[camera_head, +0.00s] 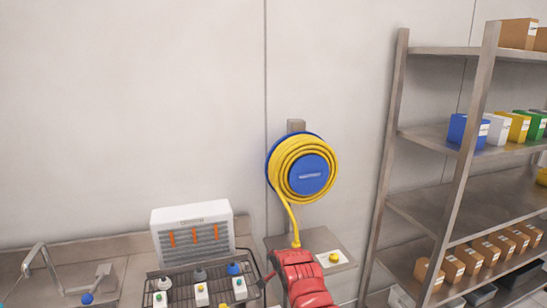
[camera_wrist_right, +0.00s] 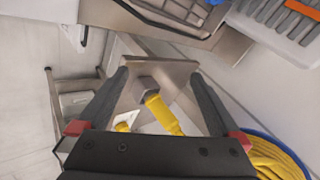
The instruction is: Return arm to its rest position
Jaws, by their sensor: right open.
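My right arm, red, comes in at the bottom middle of the head view, just below the hanging end of a yellow hose (camera_head: 292,222). The hose is coiled on a blue wall reel (camera_head: 309,174). In the right wrist view my right gripper (camera_wrist_right: 158,76) is open, its two dark fingers spread apart. The yellow hose end (camera_wrist_right: 163,115) shows between the fingers, meeting a grey metal fitting (camera_wrist_right: 147,88) on a metal plate. I see no finger closed on it. My left gripper is not in view.
A metal shelf rack (camera_head: 400,150) with boxes stands at the right. A wire rack of small bottles (camera_head: 200,294), a white panel with orange strips (camera_head: 193,234) and a sink tap (camera_head: 36,256) are at the left. A yellow button (camera_head: 334,257) sits right of my arm.

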